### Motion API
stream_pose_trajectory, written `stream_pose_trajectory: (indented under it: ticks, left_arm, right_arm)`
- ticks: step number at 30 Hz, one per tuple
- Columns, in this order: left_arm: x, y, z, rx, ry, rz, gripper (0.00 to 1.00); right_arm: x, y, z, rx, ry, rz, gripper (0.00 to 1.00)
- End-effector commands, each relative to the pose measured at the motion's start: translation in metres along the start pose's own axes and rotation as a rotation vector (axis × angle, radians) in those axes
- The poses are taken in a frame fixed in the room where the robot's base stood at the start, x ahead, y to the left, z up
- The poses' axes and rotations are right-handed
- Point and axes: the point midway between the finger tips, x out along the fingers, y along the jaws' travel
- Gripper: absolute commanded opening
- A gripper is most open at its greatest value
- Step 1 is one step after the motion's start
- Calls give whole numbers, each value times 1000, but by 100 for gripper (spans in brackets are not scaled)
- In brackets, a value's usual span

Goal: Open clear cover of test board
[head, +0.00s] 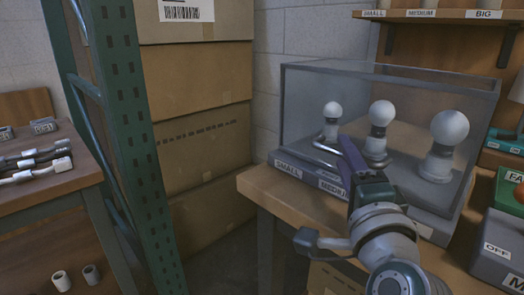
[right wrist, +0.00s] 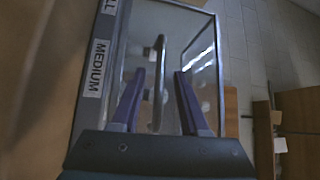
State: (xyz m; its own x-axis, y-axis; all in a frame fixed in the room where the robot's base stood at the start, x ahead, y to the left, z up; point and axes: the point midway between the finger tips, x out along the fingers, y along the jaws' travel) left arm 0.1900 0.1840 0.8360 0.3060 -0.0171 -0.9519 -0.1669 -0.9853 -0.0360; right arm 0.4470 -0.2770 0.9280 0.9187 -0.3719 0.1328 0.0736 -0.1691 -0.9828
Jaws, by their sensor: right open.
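The clear cover (head: 300,105) stands shut over the test board (head: 405,190), on which three white bulbs stand upright in sockets. Its front carries labels, SMALL and MEDIUM among them. A metal bar handle (head: 326,147) shows at the cover's front. My right gripper (head: 345,150) reaches up to the cover from the front. In the right wrist view its two purple fingers are open, and the handle (right wrist: 157,90) shows between them, with a gap on each side. Whether the fingers touch it cannot be told. My left gripper is not in view.
The board stands on a wooden table (head: 255,185). A green rack post (head: 130,150) and stacked cardboard boxes (head: 205,150) are to the left. A shelf (head: 440,16) hangs above.

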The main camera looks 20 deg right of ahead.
Motion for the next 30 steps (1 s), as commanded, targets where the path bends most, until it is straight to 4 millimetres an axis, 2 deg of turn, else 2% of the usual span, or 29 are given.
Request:
stream_pose_trajectory:
  ticks: [5, 14, 25, 30]
  left_arm:
    - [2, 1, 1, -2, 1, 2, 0]
    - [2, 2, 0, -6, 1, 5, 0]
    - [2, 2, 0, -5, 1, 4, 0]
    - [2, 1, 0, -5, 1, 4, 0]
  right_arm:
    - [15, 0, 0, 0, 0, -1, 44]
    - [17, 0, 0, -1, -1, 1, 43]
    - [17, 0, 0, -1, -1, 1, 2]
    - [17, 0, 0, -1, -1, 0, 0]
